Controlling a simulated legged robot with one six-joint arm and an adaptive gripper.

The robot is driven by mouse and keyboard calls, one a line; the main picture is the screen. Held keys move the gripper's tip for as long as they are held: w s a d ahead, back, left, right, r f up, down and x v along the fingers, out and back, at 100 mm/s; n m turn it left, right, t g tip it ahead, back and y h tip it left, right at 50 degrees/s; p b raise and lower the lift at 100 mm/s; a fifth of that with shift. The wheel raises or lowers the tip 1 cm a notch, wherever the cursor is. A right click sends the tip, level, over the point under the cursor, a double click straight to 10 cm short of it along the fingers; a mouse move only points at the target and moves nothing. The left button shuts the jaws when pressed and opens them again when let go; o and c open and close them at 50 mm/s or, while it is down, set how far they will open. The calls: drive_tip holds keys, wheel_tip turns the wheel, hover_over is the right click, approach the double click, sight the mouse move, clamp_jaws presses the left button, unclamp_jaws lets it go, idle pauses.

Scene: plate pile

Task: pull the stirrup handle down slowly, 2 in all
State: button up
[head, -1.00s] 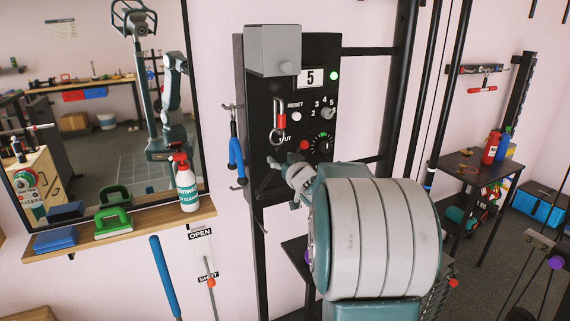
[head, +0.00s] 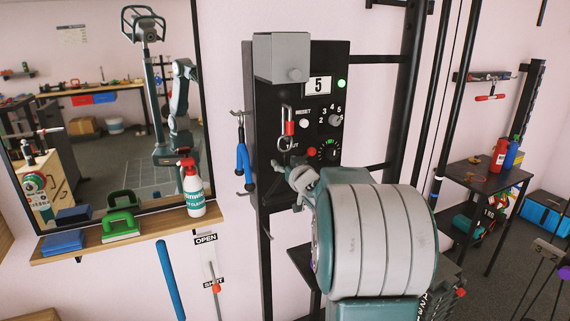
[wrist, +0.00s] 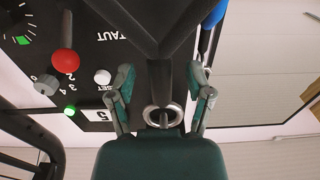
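A black forked frame (wrist: 163,52), apparently the stirrup handle, fills the upper middle of the wrist view, with a metal ring (wrist: 147,116) close to my palm. My gripper (wrist: 161,82) is open, with one green finger on each side of its stem and gaps showing on both sides. In the head view my gripper (head: 300,178) is in front of the lower part of the black panel (head: 335,105). It and my arm hide most of the handle there. The panel counter reads 5 and its green lamp is lit.
A red knob (wrist: 66,60) sits near the left finger in the wrist view. A red clip (head: 289,128) and blue-gripped tool (head: 243,165) hang by the panel. A shelf (head: 150,228) with a spray bottle (head: 193,188) is at left; a side table (head: 485,180) is at right.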

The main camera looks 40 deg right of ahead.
clamp_jaws()
drive_tip(key=shift+f, duration=1.3)
